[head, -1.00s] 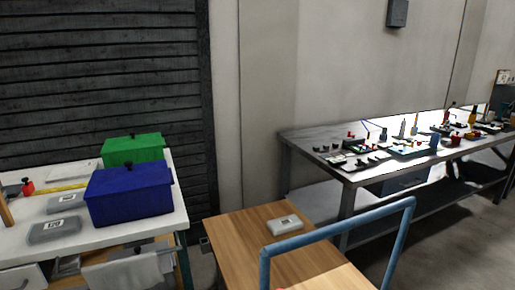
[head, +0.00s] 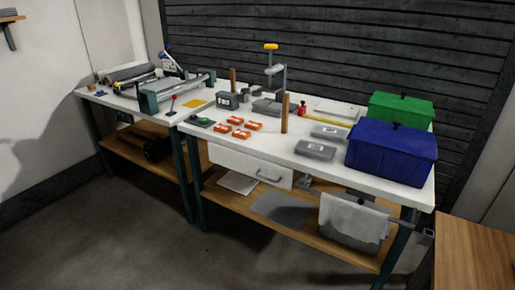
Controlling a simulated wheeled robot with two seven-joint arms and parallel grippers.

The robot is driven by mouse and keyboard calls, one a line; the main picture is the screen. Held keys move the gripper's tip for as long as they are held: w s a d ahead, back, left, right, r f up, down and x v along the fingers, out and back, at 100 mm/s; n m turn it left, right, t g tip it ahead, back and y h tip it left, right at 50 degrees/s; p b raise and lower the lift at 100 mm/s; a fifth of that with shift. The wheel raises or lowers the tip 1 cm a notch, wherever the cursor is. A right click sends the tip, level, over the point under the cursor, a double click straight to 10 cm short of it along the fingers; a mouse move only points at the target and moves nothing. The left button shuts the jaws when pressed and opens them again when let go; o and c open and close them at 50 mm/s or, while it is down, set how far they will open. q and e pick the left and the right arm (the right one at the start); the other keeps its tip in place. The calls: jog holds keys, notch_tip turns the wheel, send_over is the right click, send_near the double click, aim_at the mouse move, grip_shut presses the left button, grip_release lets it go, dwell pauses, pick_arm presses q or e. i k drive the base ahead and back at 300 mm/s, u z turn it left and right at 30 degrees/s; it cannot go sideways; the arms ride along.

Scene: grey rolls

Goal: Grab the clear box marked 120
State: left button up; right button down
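Neither of my grippers is in view.
A blue lidded box (head: 392,153) and a green lidded box (head: 401,110) stand at the bench's right end. Orange pieces (head: 235,132), a wooden post (head: 285,113) and rollers (head: 178,90) are farther left. A wooden table (head: 475,255) is at lower right. Floor in front is clear.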

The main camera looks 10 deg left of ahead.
aim_at(315, 151)
jog(key=u, duration=0.45)
jog(key=k, duration=0.55)
jog(key=u, duration=0.75)
jog(key=k, duration=0.6)
jog(key=u, duration=0.95)
jog(key=i, duration=2.15)
jog(key=z, duration=0.5)
jog(key=i, duration=2.05)
jog(key=z, duration=2.1)
jog(key=i, duration=1.15)
jog(key=z, duration=0.9)
